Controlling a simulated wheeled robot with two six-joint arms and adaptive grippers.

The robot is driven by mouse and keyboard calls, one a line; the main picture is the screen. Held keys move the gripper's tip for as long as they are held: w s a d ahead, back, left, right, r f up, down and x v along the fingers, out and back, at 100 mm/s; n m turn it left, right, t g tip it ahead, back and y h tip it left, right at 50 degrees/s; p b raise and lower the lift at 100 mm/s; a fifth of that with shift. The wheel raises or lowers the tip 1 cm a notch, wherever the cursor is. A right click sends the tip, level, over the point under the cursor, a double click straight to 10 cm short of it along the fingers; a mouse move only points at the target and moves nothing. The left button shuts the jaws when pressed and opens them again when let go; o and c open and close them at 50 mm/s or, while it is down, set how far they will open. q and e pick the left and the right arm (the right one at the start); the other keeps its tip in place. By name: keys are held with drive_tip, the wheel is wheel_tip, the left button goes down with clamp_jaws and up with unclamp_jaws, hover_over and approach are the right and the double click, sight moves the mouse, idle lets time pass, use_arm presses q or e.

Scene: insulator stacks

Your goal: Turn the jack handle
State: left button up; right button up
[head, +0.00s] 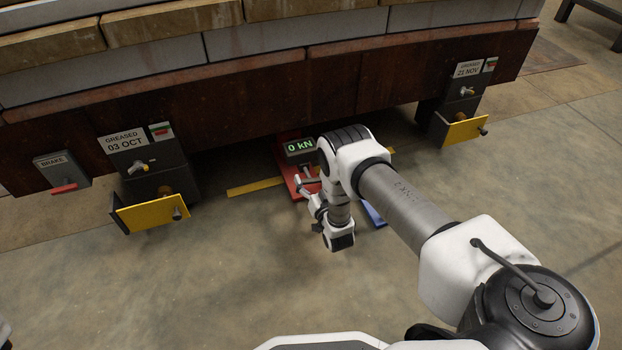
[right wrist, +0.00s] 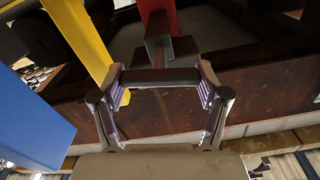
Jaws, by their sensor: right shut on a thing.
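The red jack (head: 296,188) stands on the floor under the edge of the rust-brown structure, with a display (head: 300,146) reading 0 kN. Its red body also shows at the top of the right wrist view (right wrist: 158,12). The jack handle (right wrist: 160,77) is a dark crossbar on a short shaft that leads to a dark block. My right gripper (head: 309,189) is at the front of the jack. In the right wrist view its fingers (right wrist: 162,88) are shut on the two ends of the crossbar. My arm hides part of the jack in the head view.
Two dark boxes with yellow flaps (head: 150,215) (head: 466,129) hang from the structure (head: 250,100), either side of the jack. A brake box with a red lever (head: 64,188) is at far left. A yellow floor strip (head: 255,187) and a blue object (head: 373,216) are beside the jack. The front floor is clear.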

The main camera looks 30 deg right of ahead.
drive_tip(key=m, duration=0.2)
drive_tip(key=shift+d+r+m+p, duration=0.1)
drive_tip(key=shift+m+p, duration=0.2)
drive_tip(key=shift+p, duration=0.1)
drive_tip(key=m, duration=0.3)
drive_tip(key=shift+d+m+p, duration=0.1)
drive_tip(key=shift+m+p, duration=0.2)
drive_tip(key=shift+p, duration=0.05)
drive_tip(key=m, duration=0.3)
drive_tip(key=shift+m, duration=0.3)
drive_tip(key=m, duration=0.2)
drive_tip(key=m+p, duration=0.1)
drive_tip(key=shift+d+f+m, duration=0.1)
drive_tip(key=shift+f+m, duration=0.1)
drive_tip(key=shift+m, duration=0.2)
drive_tip(key=m, duration=0.3)
drive_tip(key=shift+f+m, duration=0.1)
drive_tip(key=shift+m, duration=0.2)
drive_tip(key=m, duration=0.3)
drive_tip(key=shift+f+m, duration=0.1)
drive_tip(key=shift+m, duration=0.2)
drive_tip(key=m, duration=0.6)
drive_tip(key=shift+f, duration=0.15)
drive_tip(key=shift+m, duration=0.4)
